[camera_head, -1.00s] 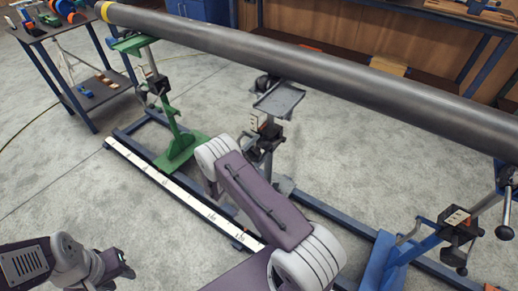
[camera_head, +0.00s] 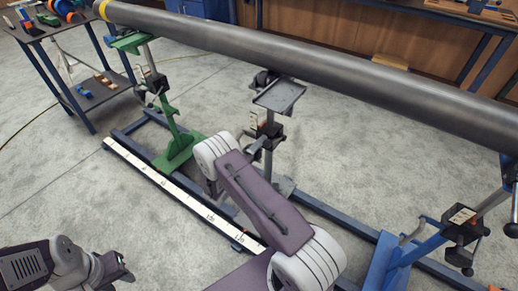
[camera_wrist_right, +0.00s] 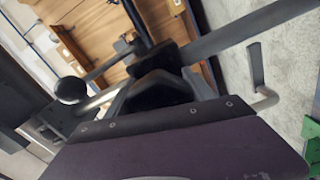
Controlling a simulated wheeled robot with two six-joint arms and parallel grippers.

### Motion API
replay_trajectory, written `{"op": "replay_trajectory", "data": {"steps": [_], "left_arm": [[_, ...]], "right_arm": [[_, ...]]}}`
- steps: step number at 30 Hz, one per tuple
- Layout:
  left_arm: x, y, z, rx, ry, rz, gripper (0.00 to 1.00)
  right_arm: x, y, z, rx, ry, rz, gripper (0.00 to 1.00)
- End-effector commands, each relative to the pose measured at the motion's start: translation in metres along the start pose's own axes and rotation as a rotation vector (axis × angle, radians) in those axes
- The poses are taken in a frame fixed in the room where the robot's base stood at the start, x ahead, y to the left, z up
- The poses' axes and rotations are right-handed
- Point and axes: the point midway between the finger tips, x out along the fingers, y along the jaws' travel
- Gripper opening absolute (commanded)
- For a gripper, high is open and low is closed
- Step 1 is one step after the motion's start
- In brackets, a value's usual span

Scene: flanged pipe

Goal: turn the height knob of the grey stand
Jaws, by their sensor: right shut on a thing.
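The grey stand (camera_head: 268,150) is in the middle of the head view, between the green and blue stands, with a flat grey tray (camera_head: 279,96) on top. My right arm comes up in front of its lower part and hides my right gripper there. In the right wrist view, my right gripper's (camera_wrist_right: 160,92) dark fingers are closed at the stand's mechanism, shut on the height knob; the knob itself is mostly hidden between them. A black ball-ended lever (camera_wrist_right: 70,90) is to their left. My left gripper (camera_head: 124,268) is low at the left of the head view, apart from the stands; its jaw opening is unclear.
A long dark pipe (camera_head: 330,72) runs across above the stands. The green stand (camera_head: 178,145) is left, the blue stand (camera_head: 385,262) right. A ruled white rail (camera_head: 170,193) lies along the floor frame. A tool table (camera_head: 65,95) stands at far left. Open floor surrounds the frame.

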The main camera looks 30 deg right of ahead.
Motion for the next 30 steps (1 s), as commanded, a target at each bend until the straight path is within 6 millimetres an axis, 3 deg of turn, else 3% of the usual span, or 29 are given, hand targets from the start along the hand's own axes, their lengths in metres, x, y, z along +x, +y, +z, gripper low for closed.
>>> {"op": "replay_trajectory", "data": {"steps": [12,27,28,30], "left_arm": [[0.0068,-0.0001,0.0007,0.000,0.000,0.000,0.36],[0.0070,-0.0001,0.0007,0.000,0.000,0.000,0.36],[0.0070,-0.0001,0.0007,0.000,0.000,0.000,0.36],[0.0070,-0.0001,0.0007,0.000,0.000,0.000,0.36]], "right_arm": [[-0.0005,-0.0021,0.0009,0.148,-0.001,-0.003,0.22],[-0.0006,-0.0020,0.0009,0.163,-0.001,-0.003,0.22],[-0.0006,-0.0020,0.0009,0.163,-0.001,-0.003,0.65],[-0.0005,-0.0019,0.0008,0.163,-0.001,-0.003,0.84]]}}
